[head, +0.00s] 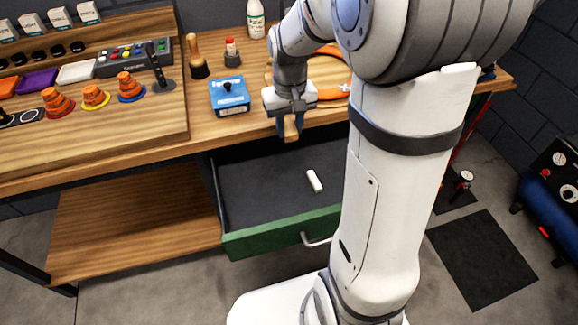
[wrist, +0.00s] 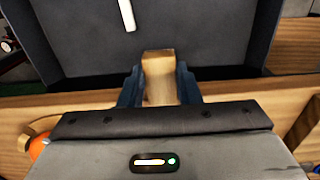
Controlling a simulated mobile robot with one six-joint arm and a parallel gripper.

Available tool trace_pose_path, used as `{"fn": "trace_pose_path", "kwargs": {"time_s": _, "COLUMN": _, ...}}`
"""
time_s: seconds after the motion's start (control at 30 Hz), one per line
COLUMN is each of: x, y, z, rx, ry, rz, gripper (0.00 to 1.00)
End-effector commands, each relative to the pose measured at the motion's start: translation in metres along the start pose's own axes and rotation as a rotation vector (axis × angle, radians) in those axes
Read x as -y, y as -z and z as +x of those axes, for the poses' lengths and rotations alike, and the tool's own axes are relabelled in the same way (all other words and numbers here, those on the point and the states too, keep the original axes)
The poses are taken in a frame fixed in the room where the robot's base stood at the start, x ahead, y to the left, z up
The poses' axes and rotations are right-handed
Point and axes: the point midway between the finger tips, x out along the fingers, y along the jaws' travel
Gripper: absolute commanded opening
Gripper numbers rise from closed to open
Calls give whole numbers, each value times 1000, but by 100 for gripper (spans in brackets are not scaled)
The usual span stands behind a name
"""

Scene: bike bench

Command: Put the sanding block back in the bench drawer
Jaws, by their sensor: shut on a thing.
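The sanding block (wrist: 158,75) is a tan, wood-coloured block. My gripper (wrist: 159,88) is shut on it, with a dark finger on each side in the wrist view. In the head view my gripper (head: 291,122) points down near the bench's front edge, and the block (head: 291,130) shows below the fingers. The bench drawer (head: 240,180) is pulled open below, with a dark inside and a green front. The block is above the drawer's back part and appears clear of its floor. The drawer also fills the top of the wrist view (wrist: 200,40).
A small white bar (head: 314,181) lies in the drawer, with bare floor around it. On the bench, a blue box (head: 230,96) stands left of my gripper, and an orange-handled tool (head: 332,93) lies to its right. The bench edge is close to my gripper.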

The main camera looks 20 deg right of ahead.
Motion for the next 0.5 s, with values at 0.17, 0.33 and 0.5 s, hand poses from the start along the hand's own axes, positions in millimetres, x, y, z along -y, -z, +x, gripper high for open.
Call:
{"fn": "trace_pose_path", "kwargs": {"time_s": 0.17, "x": 1, "y": -1, "z": 51, "rx": 7, "ry": 0, "rz": -3, "gripper": 8}}
{"fn": "trace_pose_path", "kwargs": {"time_s": 0.33, "x": 2, "y": -1, "z": 93, "rx": 6, "ry": 0, "rz": -5, "gripper": 8}}
{"fn": "trace_pose_path", "kwargs": {"time_s": 0.5, "x": 2, "y": 0, "z": 114, "rx": 2, "ry": 0, "rz": -6, "gripper": 8}}
